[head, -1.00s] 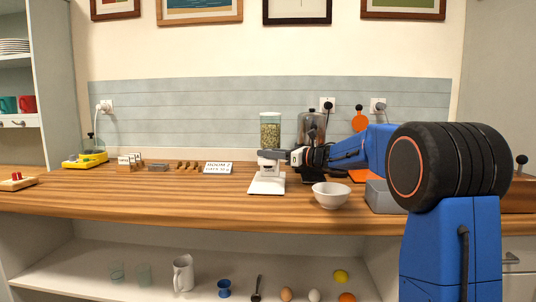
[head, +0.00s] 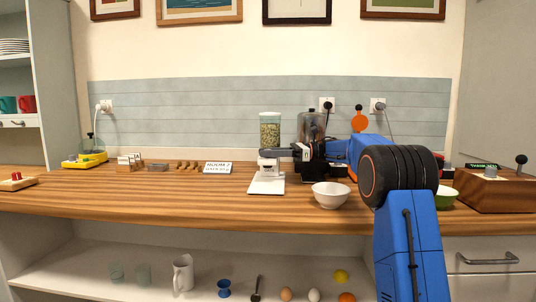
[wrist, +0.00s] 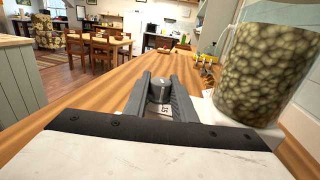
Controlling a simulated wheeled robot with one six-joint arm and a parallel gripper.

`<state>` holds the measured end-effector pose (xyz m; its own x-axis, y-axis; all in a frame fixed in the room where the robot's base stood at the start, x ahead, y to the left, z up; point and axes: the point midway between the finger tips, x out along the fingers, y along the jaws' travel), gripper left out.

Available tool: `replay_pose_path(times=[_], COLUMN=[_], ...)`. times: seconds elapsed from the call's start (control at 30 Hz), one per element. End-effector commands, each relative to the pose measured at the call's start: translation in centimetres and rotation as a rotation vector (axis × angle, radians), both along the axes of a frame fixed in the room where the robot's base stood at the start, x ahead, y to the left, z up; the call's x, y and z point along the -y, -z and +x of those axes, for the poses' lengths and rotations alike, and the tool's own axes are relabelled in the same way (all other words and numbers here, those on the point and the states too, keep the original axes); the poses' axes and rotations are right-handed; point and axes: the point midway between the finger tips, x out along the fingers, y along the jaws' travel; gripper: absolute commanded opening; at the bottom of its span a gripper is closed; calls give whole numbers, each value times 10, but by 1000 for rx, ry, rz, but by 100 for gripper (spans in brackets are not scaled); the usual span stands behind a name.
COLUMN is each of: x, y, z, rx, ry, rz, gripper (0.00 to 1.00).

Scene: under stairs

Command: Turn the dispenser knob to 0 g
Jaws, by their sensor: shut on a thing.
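The dispenser has a clear jar of green-brown beans or pellets (head: 270,132) over a white body and a flat white base (head: 267,186), on the wooden counter. My gripper (head: 275,153) reaches in from the right at the dispenser's upper body, just below the jar. In the wrist view, my gripper (wrist: 160,95) is shut on the round grey knob (wrist: 159,84), one finger on each side. A small pale label with dark figures (wrist: 161,109) shows below the knob, partly hidden by the fingers; the setting cannot be read. The jar (wrist: 264,72) stands close at the right.
A white bowl (head: 331,196) stands right of the dispenser base, below my arm. A dark appliance with a clear container (head: 311,126) stands behind my wrist. A wooden box with a lever (head: 495,190) and a green bowl (head: 446,197) are at the right.

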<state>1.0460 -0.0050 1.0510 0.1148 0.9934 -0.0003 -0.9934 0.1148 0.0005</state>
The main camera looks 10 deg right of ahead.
Motion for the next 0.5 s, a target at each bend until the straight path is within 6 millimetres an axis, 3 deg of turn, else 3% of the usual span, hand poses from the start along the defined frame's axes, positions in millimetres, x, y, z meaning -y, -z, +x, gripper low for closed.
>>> replay_pose_path(times=[0.4, 0.43, 0.5], x=[0, 0, 0], y=[0, -1, -1], z=[0, 0, 0], rx=[1, 1, 1], ry=[-3, -3, -3], rz=[1, 1, 1], gripper=[1, 31, 42])
